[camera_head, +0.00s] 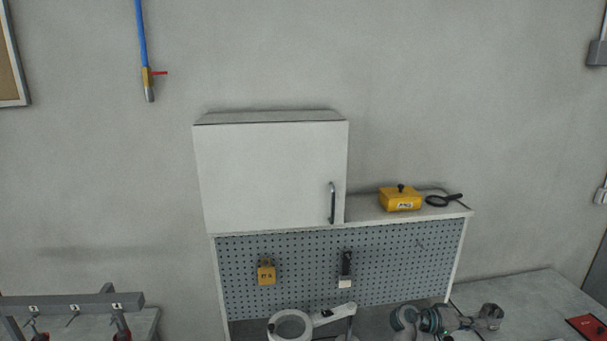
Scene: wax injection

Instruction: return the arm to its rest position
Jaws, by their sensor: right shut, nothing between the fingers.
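My right arm (436,319) shows low in the frame, right of centre, as grey and teal rounded links over the bench. My right gripper (491,316) seems to be the grey end part at its right side. It is small here; it is shut, with nothing seen in it. It is in front of the bench top and below the right end of the pegboard. The rest of this arm is cut off by the bottom edge. My left gripper is not in view.
A white cabinet (265,175) stands above a grey pegboard (310,262). A yellow box (400,198) and a magnifying glass (443,200) lie on the shelf. A white ring-shaped device (290,326) is left of my arm; a red item (587,328) lies at far right.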

